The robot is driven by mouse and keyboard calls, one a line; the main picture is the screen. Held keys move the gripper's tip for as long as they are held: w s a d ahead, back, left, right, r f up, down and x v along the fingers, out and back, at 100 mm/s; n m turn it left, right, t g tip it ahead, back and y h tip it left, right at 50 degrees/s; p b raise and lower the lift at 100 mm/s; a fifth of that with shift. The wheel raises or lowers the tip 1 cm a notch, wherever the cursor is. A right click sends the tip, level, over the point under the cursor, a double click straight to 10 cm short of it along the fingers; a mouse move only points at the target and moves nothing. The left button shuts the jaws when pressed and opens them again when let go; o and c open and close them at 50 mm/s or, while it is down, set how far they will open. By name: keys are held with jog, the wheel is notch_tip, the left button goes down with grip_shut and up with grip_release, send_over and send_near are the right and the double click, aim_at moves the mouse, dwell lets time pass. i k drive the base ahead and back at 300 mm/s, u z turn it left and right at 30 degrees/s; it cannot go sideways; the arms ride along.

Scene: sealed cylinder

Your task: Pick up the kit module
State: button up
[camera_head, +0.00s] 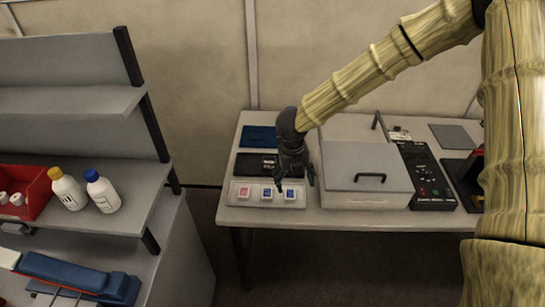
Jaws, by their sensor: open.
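Three small white square pieces, likely the kit modules, lie in a row on a pale tray (233,194) at the table's front left. The left module (244,192) has a red mark, the middle module (267,193) and the right module (290,194) have blue marks. I cannot tell which one is the kit module of the task. My gripper (295,183) points down, open, just above and in front of the right module in the picture. It seems empty. Whether it touches the module cannot be told.
A grey lidded box (365,170) with a black handle stands close right of my gripper. A black control panel (428,182) is beyond it. A dark flat device (256,165) and a blue pad (258,136) lie behind the tray. Shelves with a yellow-capped bottle (67,188) and a blue-capped bottle (102,190) stand left.

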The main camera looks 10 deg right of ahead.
aim_at(268, 162)
jog(key=i, duration=0.85)
jog(key=u, duration=0.05)
